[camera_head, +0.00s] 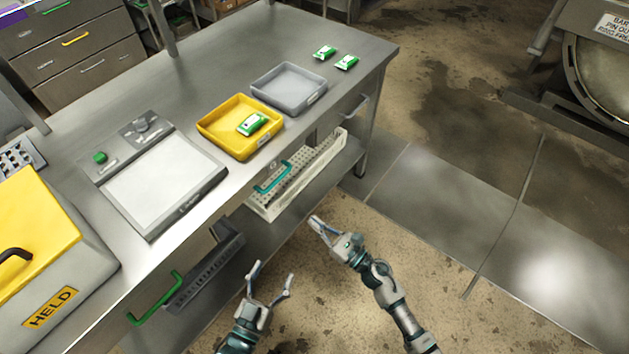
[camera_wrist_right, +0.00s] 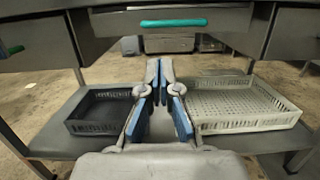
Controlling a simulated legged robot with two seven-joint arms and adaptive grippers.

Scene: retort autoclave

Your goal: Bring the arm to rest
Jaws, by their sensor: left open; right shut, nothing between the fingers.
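My right gripper (camera_head: 318,224) is shut and empty in the head view, in front of the bench and off its front edge. In the right wrist view its fingers (camera_wrist_right: 159,85) are together with nothing between them, pointing under the bench top. My left gripper (camera_head: 272,277) is open and empty, lower in the head view, with its two fingers spread apart over the floor. Both arms are clear of the bench top.
The steel bench (camera_head: 222,75) holds a yellow tray (camera_head: 213,131) with a green-white packet (camera_head: 252,124), a grey tray (camera_head: 283,103), two loose packets, a scale (camera_head: 165,185) and a yellow HELD box (camera_head: 40,225). Below are a white basket (camera_head: 325,165) and a dark basket (camera_head: 207,275).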

